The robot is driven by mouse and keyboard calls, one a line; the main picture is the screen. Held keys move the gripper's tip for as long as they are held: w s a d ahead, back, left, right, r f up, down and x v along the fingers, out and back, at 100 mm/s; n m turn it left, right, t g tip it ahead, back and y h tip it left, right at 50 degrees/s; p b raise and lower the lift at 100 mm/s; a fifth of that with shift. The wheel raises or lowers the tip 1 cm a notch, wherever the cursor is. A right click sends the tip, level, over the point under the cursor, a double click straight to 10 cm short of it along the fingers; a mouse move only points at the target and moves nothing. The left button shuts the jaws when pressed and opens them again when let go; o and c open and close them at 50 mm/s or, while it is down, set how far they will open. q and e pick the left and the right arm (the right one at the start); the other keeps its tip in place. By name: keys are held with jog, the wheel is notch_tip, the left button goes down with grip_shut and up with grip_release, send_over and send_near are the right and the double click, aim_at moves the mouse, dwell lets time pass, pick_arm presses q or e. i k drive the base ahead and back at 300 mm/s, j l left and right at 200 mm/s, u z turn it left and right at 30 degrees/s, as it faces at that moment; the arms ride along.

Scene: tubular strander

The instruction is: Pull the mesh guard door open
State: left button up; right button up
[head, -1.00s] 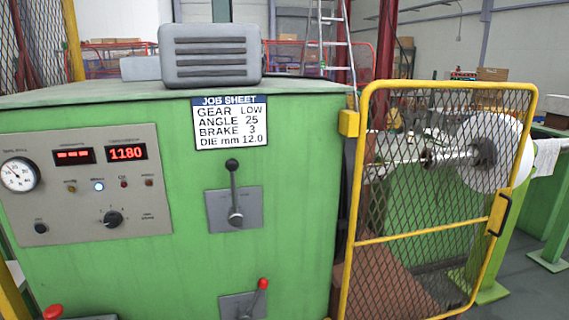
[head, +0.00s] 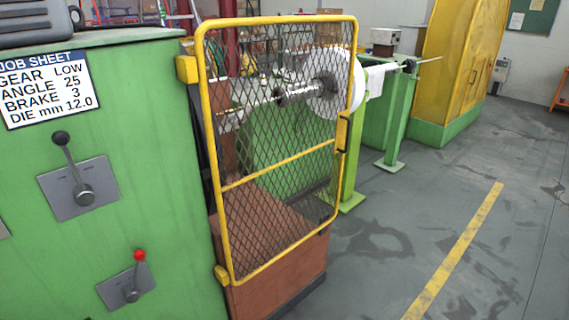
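The mesh guard door (head: 272,172) stands in the middle of the head view. It has a yellow tube frame with dark diamond mesh and a cross bar. Its hinges are on the left side, against the green cabinet (head: 130,150). A dark and yellow handle (head: 342,132) sits on its right upright. Through the mesh I see a shaft and a white reel (head: 345,88). I cannot tell whether the door is latched. Neither of my grippers shows in the head view.
The cabinet carries a job sheet (head: 44,88), a black-knobbed lever (head: 75,170) and a red-knobbed lever (head: 131,282). A brown block (head: 290,270) stands behind the door's lower part. Open grey floor with a yellow line (head: 455,250) lies to the right. A yellow enclosure (head: 460,60) stands at the back.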

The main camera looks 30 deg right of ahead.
aim_at(343, 129)
jog(key=i+l+z, duration=0.1)
jog(key=l+z, duration=0.15)
jog(key=z, duration=0.25)
jog(key=i+l+z, duration=0.1)
jog(key=z, duration=0.35)
jog(key=i+l+z, duration=0.2)
jog(key=z, duration=0.3)
